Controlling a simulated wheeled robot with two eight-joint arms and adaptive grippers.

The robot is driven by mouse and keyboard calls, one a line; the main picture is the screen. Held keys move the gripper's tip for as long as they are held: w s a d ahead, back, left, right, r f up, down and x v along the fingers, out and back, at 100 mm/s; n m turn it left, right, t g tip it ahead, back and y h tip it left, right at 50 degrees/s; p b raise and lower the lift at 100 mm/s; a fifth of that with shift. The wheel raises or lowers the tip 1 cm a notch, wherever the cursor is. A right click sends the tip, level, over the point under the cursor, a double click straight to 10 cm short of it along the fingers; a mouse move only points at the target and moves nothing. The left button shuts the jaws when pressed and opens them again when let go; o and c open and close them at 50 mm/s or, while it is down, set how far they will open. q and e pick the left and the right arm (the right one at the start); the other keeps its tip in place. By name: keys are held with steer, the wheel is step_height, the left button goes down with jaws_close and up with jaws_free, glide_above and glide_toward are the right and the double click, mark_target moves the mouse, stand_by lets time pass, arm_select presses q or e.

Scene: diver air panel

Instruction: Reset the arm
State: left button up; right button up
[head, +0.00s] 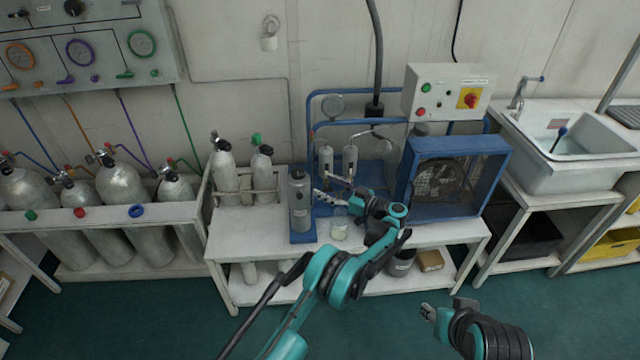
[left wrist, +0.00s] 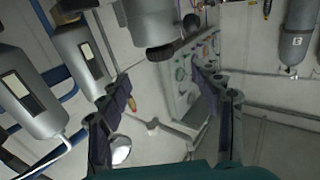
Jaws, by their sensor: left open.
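My left arm reaches up from the bottom of the head view over the white bench (head: 440,235). Whether a finger touches the grey cylinder cannot be told. My right gripper (head: 428,313) is low at the bottom right, in front of the bench over the floor. Its finger opening is too small to judge.
A blue compressor frame (head: 460,180) and a control box with a red switch (head: 447,92) stand right of my left gripper. Filter canisters (head: 350,160) are behind it. Gas cylinders (head: 120,185) stand left, a sink (head: 570,150) right. The green floor (head: 385,325) in front is clear.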

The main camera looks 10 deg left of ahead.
stand_by(0.4)
arm_select(q)
steer(key=w+r+m+t+h, duration=0.1)
steer(key=w+r+t, duration=0.15)
steer(key=r, duration=0.65)
steer(key=w+r+m+t+h, duration=0.15)
steer(key=r+t, duration=0.25)
steer(key=r, duration=0.4)
steer(key=w+r+m+t+h, duration=0.15)
steer(key=r+t, duration=0.25)
steer(key=r, duration=0.5)
steer(key=s+d+r+m+t+h, duration=0.2)
steer(key=s+r+m+h, duration=0.15)
steer(key=r+h, duration=0.2)
steer(key=s+d+r+m+t+h, duration=0.2)
steer(key=r+m+h, duration=0.3)
steer(key=r, duration=0.1)
steer(key=s+a+f+g, duration=0.3)
steer(key=s+f, duration=0.6)
steer(key=s, duration=0.5)
steer(key=s+a+f+g+h, duration=0.1)
steer(key=s+a+f+g, duration=0.2)
steer(key=s, duration=1.2)
steer(key=s+a+f+m+g+h, duration=0.1)
steer(key=s+a+f+g, duration=0.2)
steer(key=s+f+g, duration=0.5)
steer(key=s+f, duration=0.6)
steer(key=f, duration=0.1)
steer(key=shift+s+f, duration=0.2)
steer(key=shift+f, duration=0.05)
